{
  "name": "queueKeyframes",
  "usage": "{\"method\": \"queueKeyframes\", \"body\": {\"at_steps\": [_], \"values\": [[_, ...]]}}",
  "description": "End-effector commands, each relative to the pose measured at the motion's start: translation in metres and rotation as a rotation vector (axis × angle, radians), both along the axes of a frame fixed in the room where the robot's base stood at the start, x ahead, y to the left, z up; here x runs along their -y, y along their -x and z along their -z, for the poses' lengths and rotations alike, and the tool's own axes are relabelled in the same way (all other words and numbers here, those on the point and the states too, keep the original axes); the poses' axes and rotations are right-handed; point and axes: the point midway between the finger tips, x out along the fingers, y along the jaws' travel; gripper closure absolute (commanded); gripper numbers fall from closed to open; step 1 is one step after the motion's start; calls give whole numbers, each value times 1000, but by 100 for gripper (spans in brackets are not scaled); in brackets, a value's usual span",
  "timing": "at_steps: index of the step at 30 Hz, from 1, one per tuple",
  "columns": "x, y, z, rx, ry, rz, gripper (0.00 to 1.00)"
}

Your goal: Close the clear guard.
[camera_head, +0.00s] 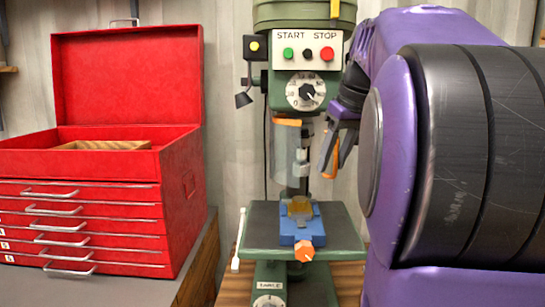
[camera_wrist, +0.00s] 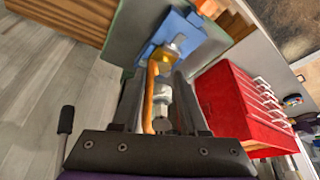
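The clear guard (camera_head: 284,152) is a see-through panel on the green drill press, left of the chuck, with an orange strip along its top. Another orange bar (camera_head: 330,156) shows beside my gripper (camera_head: 338,142), right of the chuck; I cannot tell how it joins the guard. In the wrist view an orange bar (camera_wrist: 151,98) runs between the two dark fingers of my gripper (camera_wrist: 158,85), nearer the left finger. The fingers are apart, with clear room on the right side of the bar. Contact with the bar cannot be made out.
A blue vise (camera_head: 288,228) with an orange knob (camera_head: 304,250) holds a yellowish piece on the press table (camera_head: 262,222). START and STOP buttons (camera_head: 327,54) are above. A red toolbox (camera_head: 130,160) with its lid up stands at the left.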

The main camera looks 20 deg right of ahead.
Motion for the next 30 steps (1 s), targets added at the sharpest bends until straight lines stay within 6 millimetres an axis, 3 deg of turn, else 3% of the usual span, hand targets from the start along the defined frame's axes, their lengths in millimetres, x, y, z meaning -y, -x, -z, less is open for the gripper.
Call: {"method": "queueKeyframes", "body": {"at_steps": [8,24,30], "values": [[0,3,-10,2,2,0,58],[3,46,-113,3,3,2,58],[3,57,-140,1,2,3,58]]}}
